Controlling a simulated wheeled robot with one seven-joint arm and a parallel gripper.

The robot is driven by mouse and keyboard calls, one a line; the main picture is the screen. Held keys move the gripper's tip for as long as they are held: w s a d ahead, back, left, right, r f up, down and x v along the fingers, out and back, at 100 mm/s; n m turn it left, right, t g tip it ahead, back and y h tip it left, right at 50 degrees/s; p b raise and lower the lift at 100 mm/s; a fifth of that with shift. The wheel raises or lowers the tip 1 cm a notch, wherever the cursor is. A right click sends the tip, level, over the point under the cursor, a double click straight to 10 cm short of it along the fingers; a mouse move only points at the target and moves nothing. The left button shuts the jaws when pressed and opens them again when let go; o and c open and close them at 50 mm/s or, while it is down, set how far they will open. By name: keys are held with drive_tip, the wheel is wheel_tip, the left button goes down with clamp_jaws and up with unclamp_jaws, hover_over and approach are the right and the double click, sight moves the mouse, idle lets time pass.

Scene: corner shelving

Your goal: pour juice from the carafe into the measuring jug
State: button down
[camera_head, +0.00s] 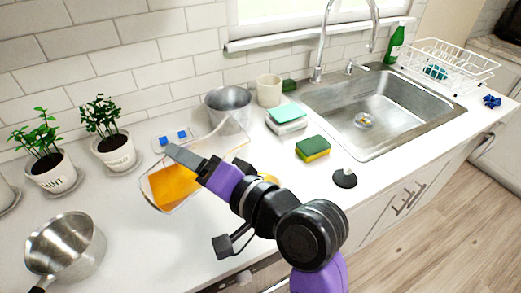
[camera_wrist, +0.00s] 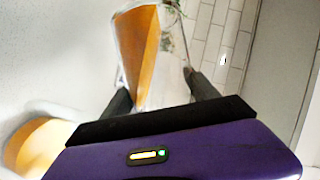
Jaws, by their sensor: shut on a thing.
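The clear carafe (camera_head: 159,199) is strongly tilted above the counter, with orange juice collected at its lower left. My gripper (camera_head: 184,158) is shut on it. In the wrist view, the carafe (camera_wrist: 137,50) shows between the two dark fingers (camera_wrist: 160,95). A second orange patch (camera_head: 268,178) shows just behind my arm, mostly hidden. A round orange shape (camera_wrist: 38,145) is at the lower left of the wrist view, blurred and cut off by my gripper body. It may be the measuring jug holding juice, but I cannot make out its walls. No pouring stream is clear.
Two potted plants (camera_head: 115,151) and a steel saucepan (camera_head: 66,245) stand at left. A metal pot (camera_head: 228,103), a cream cup (camera_head: 269,90) and sponges (camera_head: 313,149) are behind and right. The sink (camera_head: 365,110), black stopper (camera_head: 344,178) and dish rack (camera_head: 450,65) lie farther right.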

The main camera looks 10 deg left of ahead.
sight(193, 146)
drive_tip(key=n+p, duration=0.1)
drive_tip(key=d+n+h+p, duration=0.1)
drive_tip(key=p, duration=0.1)
drive_tip(key=shift+w+r+n+h+p, duration=0.3)
drive_tip(key=shift+w+n, duration=0.05)
drive_tip(key=shift+n, duration=0.05)
drive_tip(key=shift+w+d+f+n+h+p, duration=0.15)
drive_tip(key=shift+n+h+p, duration=0.35)
drive_tip(key=shift+n+p, duration=0.35)
drive_tip(key=shift+n+t+p, duration=0.3)
drive_tip(key=shift+n+p, duration=0.05)
drive_tip(key=shift+p, duration=0.15)
drive_tip(key=shift+s+a+f+n+h, duration=0.15)
drive_tip(key=shift+f+n+h, duration=0.2)
drive_tip(key=shift+f, duration=0.1)
drive_tip(key=shift+s+a+f+n+h, duration=0.15)
drive_tip(key=shift+f+n+h, duration=0.1)
drive_tip(key=shift+f+n, duration=0.15)
drive_tip(key=shift+r+n+t+h+p, duration=0.2)
drive_tip(key=shift+n+t+h+p, duration=0.3)
drive_tip(key=shift+n+p, duration=0.2)
drive_tip(key=shift+n+t+h, duration=0.3)
drive_tip(key=shift+n, duration=0.25)
wheel_tip(193, 146, up, 6)
drive_tip(key=p, duration=0.6)
drive_tip(key=shift+w+r, duration=0.1)
drive_tip(key=shift+r, duration=3.05)
drive_tip(key=shift+d, duration=0.1)
